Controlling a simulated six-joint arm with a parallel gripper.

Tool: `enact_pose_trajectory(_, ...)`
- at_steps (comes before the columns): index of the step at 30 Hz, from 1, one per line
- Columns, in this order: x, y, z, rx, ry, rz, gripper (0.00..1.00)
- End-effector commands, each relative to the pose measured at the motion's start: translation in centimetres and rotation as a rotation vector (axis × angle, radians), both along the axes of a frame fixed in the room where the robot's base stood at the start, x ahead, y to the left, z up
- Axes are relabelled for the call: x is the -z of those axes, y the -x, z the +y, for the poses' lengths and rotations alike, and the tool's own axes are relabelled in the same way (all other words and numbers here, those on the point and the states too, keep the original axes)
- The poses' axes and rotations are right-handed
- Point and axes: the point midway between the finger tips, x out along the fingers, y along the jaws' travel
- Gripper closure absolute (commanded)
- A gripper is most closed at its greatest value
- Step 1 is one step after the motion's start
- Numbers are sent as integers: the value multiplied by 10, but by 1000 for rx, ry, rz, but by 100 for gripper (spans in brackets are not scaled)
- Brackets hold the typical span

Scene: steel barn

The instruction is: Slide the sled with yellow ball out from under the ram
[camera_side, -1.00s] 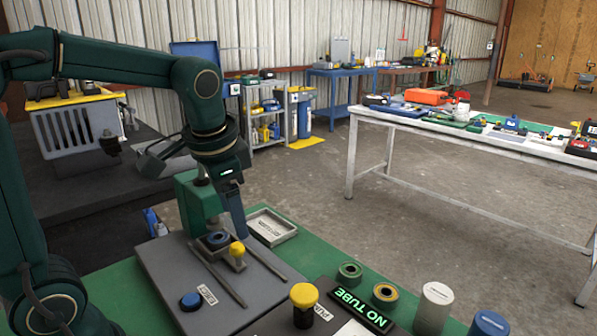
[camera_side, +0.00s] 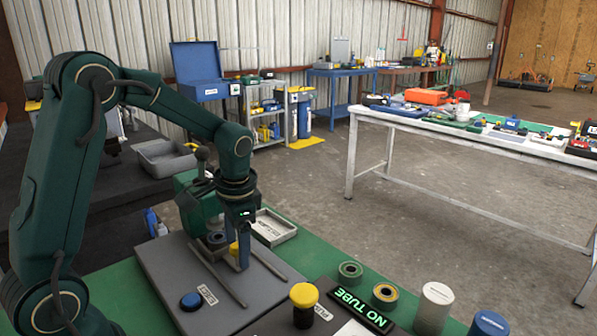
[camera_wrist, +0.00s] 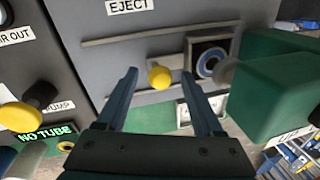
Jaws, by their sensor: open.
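The yellow ball (camera_side: 234,248) tops a dark post on the sled, which lies between two rails on the grey plate. In the wrist view the ball (camera_wrist: 159,77) appears between my open fingertips, with a gap on each side. The sled (camera_wrist: 193,43) shows there as a dark square block holding a blue-centred ring (camera_wrist: 211,62). The ring and block are beside the green press (camera_wrist: 275,95), whose grey ram (camera_wrist: 226,73) partly covers them. My gripper (camera_side: 240,262) is open and low over the rails, pointing down at the ball.
A blue button (camera_side: 191,301) sits on the plate left of the rails. A yellow-topped knob (camera_side: 303,300), a lit "NO TUBE" sign (camera_side: 362,307) and two rings stand to the right. A grey labelled tray (camera_side: 271,228) lies behind the rails.

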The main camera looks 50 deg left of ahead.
Motion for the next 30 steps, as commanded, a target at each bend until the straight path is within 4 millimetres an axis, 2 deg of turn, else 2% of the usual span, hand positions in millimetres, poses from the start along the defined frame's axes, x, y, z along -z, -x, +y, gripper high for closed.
enact_pose_trajectory(4,0,0,0,0,0,0,31)
enact_pose_trajectory(5,0,0,0,0,0,0,35)
enact_pose_trajectory(6,0,0,0,0,0,0,51)
enact_pose_trajectory(10,0,0,0,0,0,0,100)
enact_pose_trajectory(30,-1,0,0,-1,0,0,100)
